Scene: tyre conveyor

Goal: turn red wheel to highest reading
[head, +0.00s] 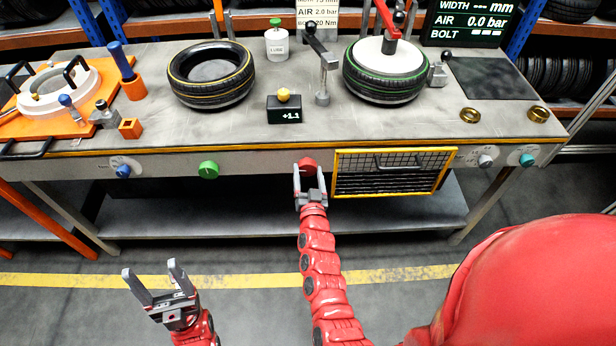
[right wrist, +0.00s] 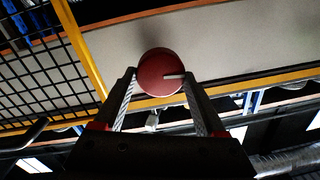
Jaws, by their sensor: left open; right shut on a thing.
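The red wheel (head: 307,166) is a round knob on the front panel of the workbench, between the green knob and the wire basket. My right gripper (head: 309,172) is at the red wheel, with one finger on each side of it. In the right wrist view the red wheel (right wrist: 160,72) sits between the fingertips, with a pale pointer mark on its right side. My left gripper (head: 152,275) is open and empty, low in front of the bench. A small black display (head: 284,110) with a yellow knob on the bench top reads "+1.1".
A green knob (head: 208,169) and a blue knob (head: 123,171) are to the left on the panel. A yellow-framed wire basket (head: 393,188) hangs just right of the red wheel. Two tyres (head: 211,75) (head: 385,85) lie on the bench. The floor before the bench is clear.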

